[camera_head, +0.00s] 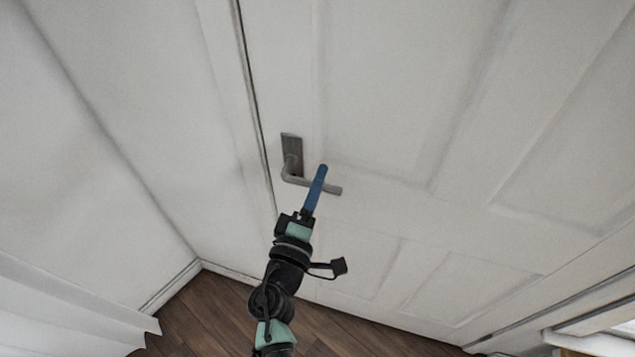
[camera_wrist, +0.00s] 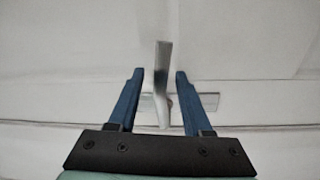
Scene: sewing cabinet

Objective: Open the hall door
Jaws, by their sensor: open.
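The white panelled hall door (camera_head: 410,110) looks shut in its frame. Its grey metal handle has a backplate (camera_head: 291,150) near the door's left edge and a lever (camera_head: 332,190) pointing right, about level. My gripper (camera_head: 321,170) is at the lever, with its blue fingers crossing in front of it in the head view. In the wrist view my gripper (camera_wrist: 159,74) is open, with one finger on each side of the lever (camera_wrist: 162,66). Gaps show between the lever and both fingers. The backplate (camera_wrist: 205,102) lies behind, partly hidden by the fingers.
A white wall (camera_head: 90,130) meets the door frame (camera_head: 222,90) at left. Wooden floor (camera_head: 205,315) shows below. A pale, folded-looking edge (camera_head: 70,310) is at bottom left, and a light-coloured object (camera_head: 600,338) is at bottom right.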

